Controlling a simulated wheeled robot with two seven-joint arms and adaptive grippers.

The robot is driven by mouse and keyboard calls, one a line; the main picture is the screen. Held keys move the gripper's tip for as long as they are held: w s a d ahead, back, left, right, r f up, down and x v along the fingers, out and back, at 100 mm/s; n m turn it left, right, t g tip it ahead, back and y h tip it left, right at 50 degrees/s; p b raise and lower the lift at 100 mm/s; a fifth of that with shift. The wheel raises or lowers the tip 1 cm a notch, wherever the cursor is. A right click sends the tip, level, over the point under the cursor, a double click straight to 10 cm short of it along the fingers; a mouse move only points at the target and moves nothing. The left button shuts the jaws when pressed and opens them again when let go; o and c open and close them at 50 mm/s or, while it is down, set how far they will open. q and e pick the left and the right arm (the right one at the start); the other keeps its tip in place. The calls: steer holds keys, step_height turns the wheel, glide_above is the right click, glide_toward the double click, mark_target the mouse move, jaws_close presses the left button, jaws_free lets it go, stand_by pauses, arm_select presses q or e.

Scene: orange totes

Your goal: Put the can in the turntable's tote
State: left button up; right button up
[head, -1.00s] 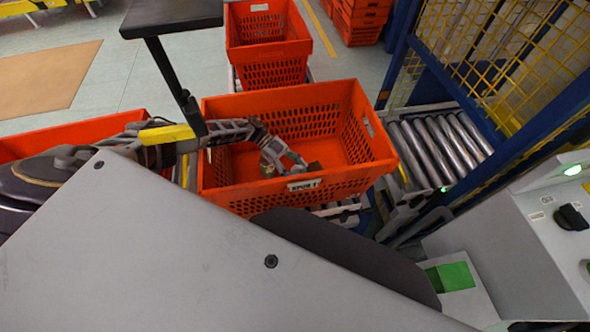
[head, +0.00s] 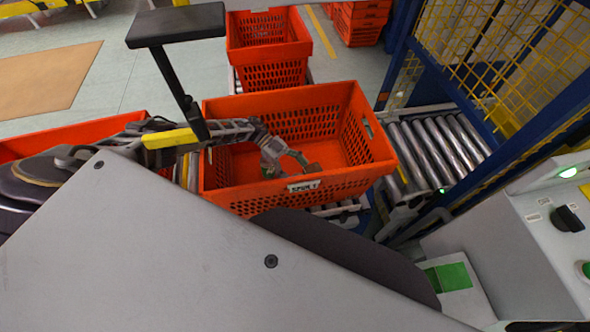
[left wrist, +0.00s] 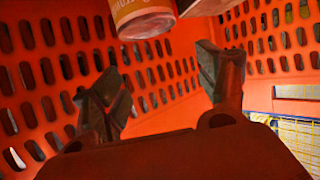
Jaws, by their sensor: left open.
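The can (left wrist: 145,17) shows at the top of the left wrist view, with an orange and pale label and a metallic end rim. It is beyond the open fingers of my left gripper (left wrist: 155,75), not clasped by them. In the head view my left gripper (head: 292,168) reaches down inside the middle orange tote (head: 335,187), near its front wall. I cannot make out the can there. Which tote is the turntable's is not clear. My right gripper is not in view.
Another orange tote (head: 268,48) stands behind, and one (head: 75,136) is at the left, partly hidden by my arm. A roller conveyor (head: 440,150) and a blue-and-yellow mesh fence (head: 490,60) are on the right. A grey control box (head: 535,235) is at the front right.

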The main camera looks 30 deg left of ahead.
arm_select(q)
steer(key=b+v, duration=0.1)
steer(key=v, duration=0.6)
steer(key=shift+a+r, duration=0.2)
steer(key=shift+r, duration=0.05)
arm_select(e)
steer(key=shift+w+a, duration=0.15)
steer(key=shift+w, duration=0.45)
arm_select(q)
steer(key=shift+w, duration=0.1)
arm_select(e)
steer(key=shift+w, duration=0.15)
